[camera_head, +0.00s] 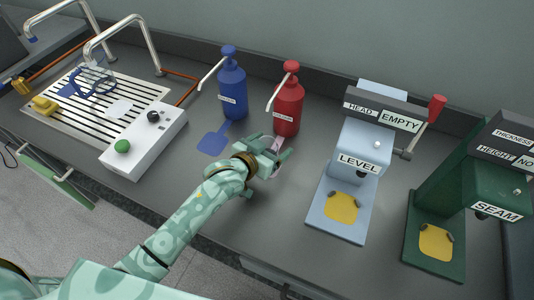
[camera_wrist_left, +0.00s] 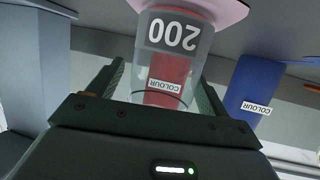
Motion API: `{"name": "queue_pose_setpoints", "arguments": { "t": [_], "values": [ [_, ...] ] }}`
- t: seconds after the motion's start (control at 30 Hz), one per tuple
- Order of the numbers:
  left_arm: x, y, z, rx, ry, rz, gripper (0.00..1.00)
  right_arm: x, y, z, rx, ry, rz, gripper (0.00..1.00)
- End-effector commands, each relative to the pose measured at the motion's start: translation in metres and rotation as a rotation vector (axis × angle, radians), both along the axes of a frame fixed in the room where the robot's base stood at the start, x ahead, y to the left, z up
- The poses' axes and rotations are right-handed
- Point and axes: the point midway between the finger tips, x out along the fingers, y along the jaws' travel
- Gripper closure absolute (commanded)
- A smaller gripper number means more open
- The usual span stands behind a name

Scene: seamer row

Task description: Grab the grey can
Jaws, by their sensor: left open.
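No thing that is plainly a grey can shows in either view. A clear, greyish cup (camera_wrist_left: 178,45) marked 200 stands between the fingers of my left gripper (camera_wrist_left: 158,92) in the left wrist view, which looks upside down. The cup stands on a pink pad (camera_wrist_left: 228,8). In the head view my left gripper (camera_head: 272,157) reaches the bench in front of the red bottle (camera_head: 287,105) and mostly hides the cup. The gripper is open, one finger on each side of the cup; I cannot tell whether they touch it. My right gripper is not in view.
A blue pump bottle (camera_head: 232,90) stands left of the red one, behind a blue pad (camera_head: 213,139). A white control box (camera_head: 143,142) and slatted tray (camera_head: 70,122) are at left. A light-blue machine (camera_head: 327,208) and green machine (camera_head: 420,258) stand at right.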

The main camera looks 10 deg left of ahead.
Motion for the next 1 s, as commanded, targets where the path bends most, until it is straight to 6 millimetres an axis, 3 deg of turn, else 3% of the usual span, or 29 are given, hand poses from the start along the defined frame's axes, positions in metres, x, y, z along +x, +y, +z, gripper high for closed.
{"name": "queue_pose_setpoints", "arguments": {
  "t": [0.03,0.2,0.47,0.63,0.8,1.0],
  "values": [
    [0.000,0.000,0.000,0.000,0.000,0.000,0.27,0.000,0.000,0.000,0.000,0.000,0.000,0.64],
    [0.000,0.000,0.000,0.000,0.000,0.000,0.69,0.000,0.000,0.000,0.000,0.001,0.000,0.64],
    [0.000,0.001,0.000,0.000,0.000,0.001,0.72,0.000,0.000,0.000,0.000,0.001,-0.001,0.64],
    [0.000,0.000,0.011,0.001,-0.001,0.001,0.72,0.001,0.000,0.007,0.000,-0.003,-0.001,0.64],
    [-0.003,0.000,0.042,0.000,-0.004,-0.001,0.72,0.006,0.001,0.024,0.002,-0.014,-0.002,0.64],
    [-0.044,-0.005,0.092,-0.001,-0.005,0.000,0.72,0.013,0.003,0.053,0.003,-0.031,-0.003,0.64]
  ]
}}
